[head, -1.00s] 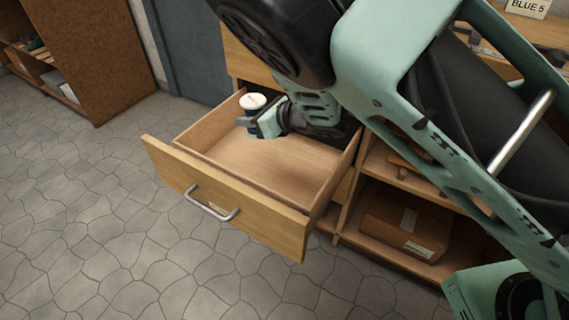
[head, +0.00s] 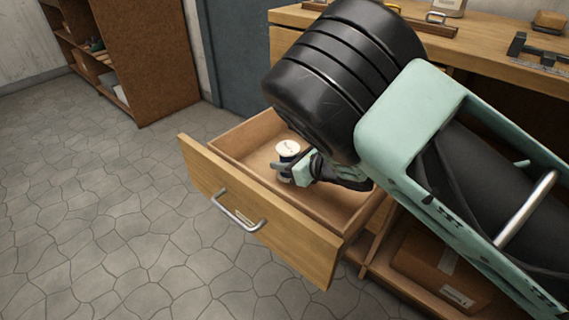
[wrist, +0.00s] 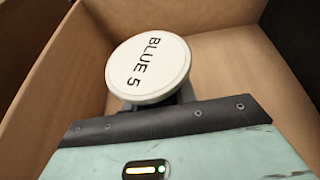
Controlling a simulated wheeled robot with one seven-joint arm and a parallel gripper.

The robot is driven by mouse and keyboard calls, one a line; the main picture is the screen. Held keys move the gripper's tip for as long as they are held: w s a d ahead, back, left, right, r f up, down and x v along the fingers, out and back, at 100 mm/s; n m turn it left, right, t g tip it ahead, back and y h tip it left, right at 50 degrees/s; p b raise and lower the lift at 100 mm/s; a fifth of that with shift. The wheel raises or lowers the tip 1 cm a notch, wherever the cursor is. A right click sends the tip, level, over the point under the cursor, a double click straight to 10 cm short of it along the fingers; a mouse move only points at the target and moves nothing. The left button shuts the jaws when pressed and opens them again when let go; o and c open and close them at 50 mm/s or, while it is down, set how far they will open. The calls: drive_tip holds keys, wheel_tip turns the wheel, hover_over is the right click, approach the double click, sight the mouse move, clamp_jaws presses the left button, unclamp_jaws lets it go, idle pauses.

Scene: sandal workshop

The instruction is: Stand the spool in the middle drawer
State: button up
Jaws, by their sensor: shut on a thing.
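The spool (head: 287,149) has a white round top and a dark blue body. In the wrist view its top (wrist: 148,68) reads "BLUE 5". My gripper (head: 289,168) is shut on the spool and holds it upright inside the open middle drawer (head: 232,205). The drawer's inside walls (wrist: 62,75) surround the spool in the wrist view. Its lower end is hidden by my gripper, so I cannot tell whether it touches the drawer floor.
The drawer has a metal handle (head: 238,212) on its front. The workbench top (head: 470,60) above holds tools. A cardboard box (head: 440,262) lies on the shelf below. A brown cabinet (head: 150,60) stands at the back left. The stone floor (head: 100,220) at left is clear.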

drive_tip(key=shift+f+b, duration=0.35)
drive_tip(key=shift+f, duration=0.05)
drive_tip(key=shift+f, duration=0.15)
drive_tip(key=o, duration=1)
drive_tip(key=shift+o, duration=0.2)
drive_tip(key=shift+r, duration=0.2)
drive_tip(key=p+v, duration=0.3)
drive_tip(key=v, duration=0.9)
drive_tip(key=shift+r, duration=0.35)
